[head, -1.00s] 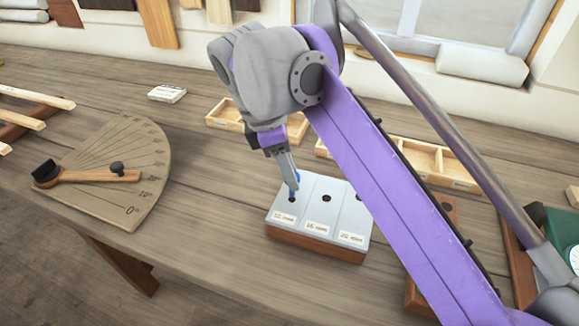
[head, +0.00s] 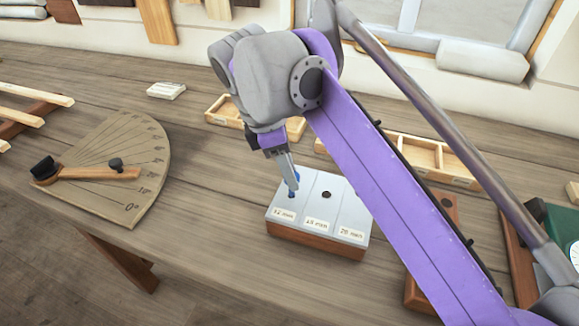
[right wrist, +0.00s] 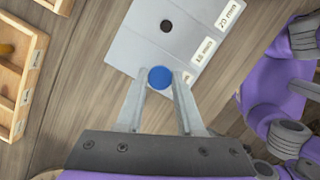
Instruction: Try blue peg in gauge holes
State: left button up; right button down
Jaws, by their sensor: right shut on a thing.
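The gauge block (head: 345,205) has a grey top on a brown wooden base, with labelled sections. Its middle hole (head: 327,195) is open; it also shows in the right wrist view (right wrist: 166,25). My right gripper (head: 293,184) is shut on the blue peg (head: 292,194) over the left section, marked 12 mm. The peg's lower end is at that section's hole and covers it; how deep it sits I cannot tell. In the right wrist view the peg's round blue top (right wrist: 159,77) shows between the fingertips. My arm hides the right section's hole. My left gripper is not in view.
A wooden protractor board (head: 115,170) with a pivoting arm lies at left. Low compartment trays (head: 415,152) stand behind the block. A small white labelled block (head: 166,91) is at the back. The bench is clear between protractor and gauge.

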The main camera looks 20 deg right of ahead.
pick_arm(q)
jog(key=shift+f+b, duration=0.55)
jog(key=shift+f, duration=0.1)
pick_arm(e)
jog(key=shift+f, duration=1.15)
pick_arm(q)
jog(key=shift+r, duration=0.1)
pick_arm(e)
jog(key=shift+r, duration=0.1)
jog(key=shift+r+p, duration=2.45)
jog(key=shift+r, duration=0.15)
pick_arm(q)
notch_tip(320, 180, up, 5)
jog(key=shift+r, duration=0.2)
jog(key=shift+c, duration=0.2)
